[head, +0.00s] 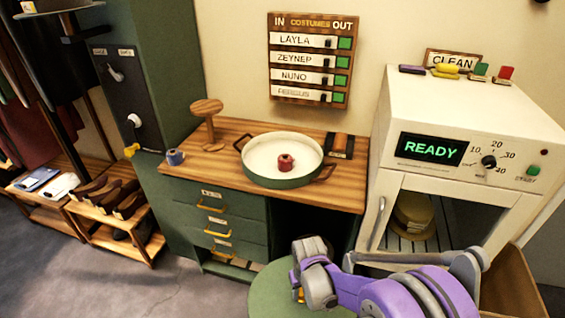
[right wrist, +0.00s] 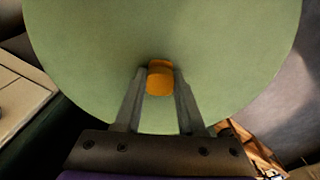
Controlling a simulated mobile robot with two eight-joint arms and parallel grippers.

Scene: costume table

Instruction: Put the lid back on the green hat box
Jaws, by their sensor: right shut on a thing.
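The green hat box (head: 258,182) stands open on the wooden tabletop, with a pale inside and a small red item (head: 286,163) in it. Its round green lid (head: 265,292) is in front of the table, low in the head view, apart from the box. My right gripper (head: 301,292) is over the lid and shut on its orange-yellow knob. In the right wrist view the knob (right wrist: 160,80) sits between the two fingers, and the green lid (right wrist: 220,50) fills most of the picture. The arm hides part of the lid in the head view. My left gripper is not in view.
A wooden stand (head: 208,124) and a blue spool (head: 175,157) are left of the box; a dark item (head: 340,145) lies behind right. A white READY machine (head: 470,120) stands to the right, with a straw hat (head: 413,215) inside. The tabletop's front left (head: 205,171) is bare.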

